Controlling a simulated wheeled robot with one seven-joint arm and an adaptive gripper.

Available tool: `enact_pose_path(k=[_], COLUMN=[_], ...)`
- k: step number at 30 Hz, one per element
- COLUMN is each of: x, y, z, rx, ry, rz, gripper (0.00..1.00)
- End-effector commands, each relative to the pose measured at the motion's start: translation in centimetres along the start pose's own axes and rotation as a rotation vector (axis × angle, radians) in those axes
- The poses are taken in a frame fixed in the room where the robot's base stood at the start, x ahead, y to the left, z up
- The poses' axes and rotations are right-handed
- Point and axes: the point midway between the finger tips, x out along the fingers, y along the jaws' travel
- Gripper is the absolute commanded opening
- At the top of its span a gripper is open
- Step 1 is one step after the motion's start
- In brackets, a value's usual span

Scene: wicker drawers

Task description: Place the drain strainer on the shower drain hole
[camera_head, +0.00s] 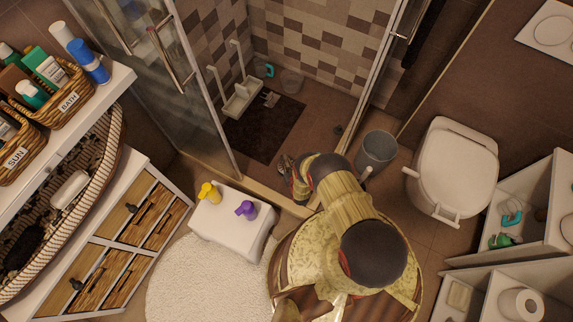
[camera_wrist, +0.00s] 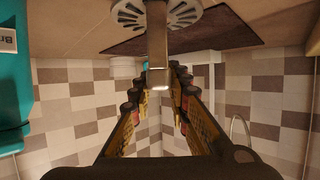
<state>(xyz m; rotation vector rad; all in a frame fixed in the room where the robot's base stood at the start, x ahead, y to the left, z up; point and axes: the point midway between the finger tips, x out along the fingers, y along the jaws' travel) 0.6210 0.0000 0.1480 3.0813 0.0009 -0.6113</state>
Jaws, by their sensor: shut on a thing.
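The drain strainer (camera_wrist: 187,13) is a pale disc with slots and a metal stem, seen at the top of the wrist view. My gripper (camera_wrist: 158,80) is shut on its stem, and the disc sits beyond the fingers. In the head view my gripper (camera_head: 300,178) is low at the shower threshold, and my arm partly hides it. The strainer is hard to make out there. A small dark round spot (camera_head: 338,130) on the shower floor may be the drain hole, but it is too small to be sure.
A dark mat (camera_head: 262,130) lies on the shower floor. The glass door (camera_head: 205,85) stands at left, and a grey bin (camera_head: 376,150) is right of my gripper. A white stool (camera_head: 232,225) with two bottles is at left, the toilet (camera_head: 453,170) at right.

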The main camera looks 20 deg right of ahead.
Motion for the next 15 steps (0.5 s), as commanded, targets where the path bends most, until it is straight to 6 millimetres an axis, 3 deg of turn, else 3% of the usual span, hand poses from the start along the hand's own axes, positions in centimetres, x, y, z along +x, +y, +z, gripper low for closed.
enact_pose_path(k=[6, 15], x=[1.1, 1.1], y=[0.0, 0.0], z=[2.9, 2.9], rx=[0.0, 0.0], ry=[0.0, -0.001], rz=[0.0, 0.0], gripper=[0.0, 0.0])
